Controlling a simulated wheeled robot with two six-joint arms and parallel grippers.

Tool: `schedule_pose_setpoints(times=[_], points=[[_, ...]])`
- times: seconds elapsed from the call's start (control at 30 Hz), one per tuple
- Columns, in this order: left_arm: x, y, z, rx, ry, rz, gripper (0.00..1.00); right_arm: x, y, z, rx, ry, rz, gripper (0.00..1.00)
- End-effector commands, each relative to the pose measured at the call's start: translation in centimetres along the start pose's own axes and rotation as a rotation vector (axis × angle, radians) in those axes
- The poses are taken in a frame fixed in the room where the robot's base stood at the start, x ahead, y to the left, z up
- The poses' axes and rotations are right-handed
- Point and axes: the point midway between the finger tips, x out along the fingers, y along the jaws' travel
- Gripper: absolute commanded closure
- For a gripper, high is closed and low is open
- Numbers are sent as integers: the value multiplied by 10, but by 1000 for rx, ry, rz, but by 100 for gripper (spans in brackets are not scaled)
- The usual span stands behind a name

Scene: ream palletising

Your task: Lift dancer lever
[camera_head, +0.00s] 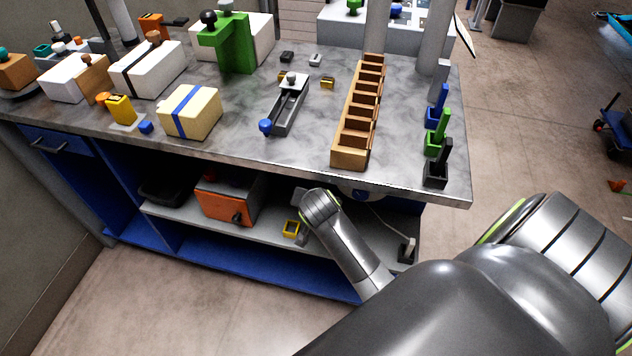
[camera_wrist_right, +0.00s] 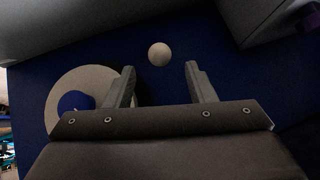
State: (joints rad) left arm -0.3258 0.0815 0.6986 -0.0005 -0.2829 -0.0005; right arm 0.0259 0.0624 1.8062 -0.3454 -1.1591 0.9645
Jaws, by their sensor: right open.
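In the right wrist view, a pale round ball (camera_wrist_right: 159,54) stands out against a dark blue panel. It may be the knob of the dancer lever; no lever arm can be made out. My right gripper (camera_wrist_right: 160,69) is open, with its two fingers on either side of and just short of the ball, apart from it. A pale disc (camera_wrist_right: 62,93) with a blue hub (camera_wrist_right: 76,102) is beside and partly behind the left finger. In the head view, my right arm reaches under the bench top, and its fingers are not clear. My left gripper is out of view.
The bench top (camera_head: 290,160) overhangs my right wrist. A wooden slotted rack (camera_head: 350,150) stands above. A grey body (camera_wrist_right: 268,18) is close at the wrist view's upper right.

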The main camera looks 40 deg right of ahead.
Motion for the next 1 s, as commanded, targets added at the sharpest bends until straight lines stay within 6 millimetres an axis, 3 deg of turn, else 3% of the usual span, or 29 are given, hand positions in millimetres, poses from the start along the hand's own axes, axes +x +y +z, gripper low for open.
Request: schedule_pose_setpoints(times=[0.2, 0.4, 0.6, 1.0], points=[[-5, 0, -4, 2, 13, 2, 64, -44, -1, 0, 3, 0, -2, 50], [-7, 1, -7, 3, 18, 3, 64, -74, -1, 0, 3, 0, -2, 50], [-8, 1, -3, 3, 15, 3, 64, -86, 0, 0, 1, 0, 0, 50], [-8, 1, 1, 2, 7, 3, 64, -86, 0, 0, 0, 1, 0, 50]])
